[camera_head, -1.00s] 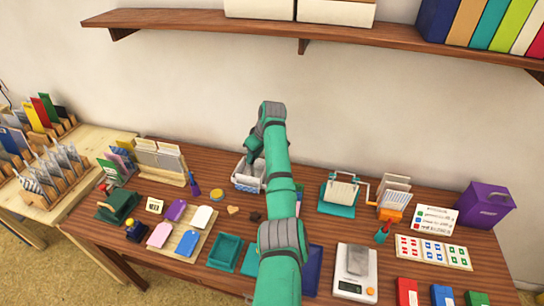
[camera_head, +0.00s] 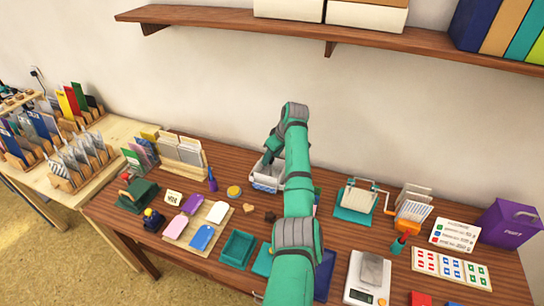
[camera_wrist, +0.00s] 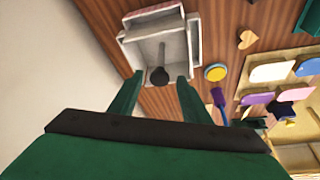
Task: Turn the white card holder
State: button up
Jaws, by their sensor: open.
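The white card holder (camera_head: 265,182) stands near the back of the desk, partly hidden behind my arm. In the wrist view the holder (camera_wrist: 127,46) is a pale box with inner walls and compartments, and a dark round knob (camera_wrist: 159,76) stands at its middle. My gripper (camera_wrist: 158,79) is open above the holder, with one green finger on each side of the knob. It shows no clear contact with the knob. In the head view my gripper (camera_head: 271,152) is mostly hidden by the arm.
A wall shelf (camera_head: 330,35) hangs above.

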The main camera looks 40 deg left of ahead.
jog(key=v, duration=1)
jog(key=shift+d+r, duration=0.2)
jog(key=shift+r, duration=0.1)
jog(key=shift+a, duration=0.1)
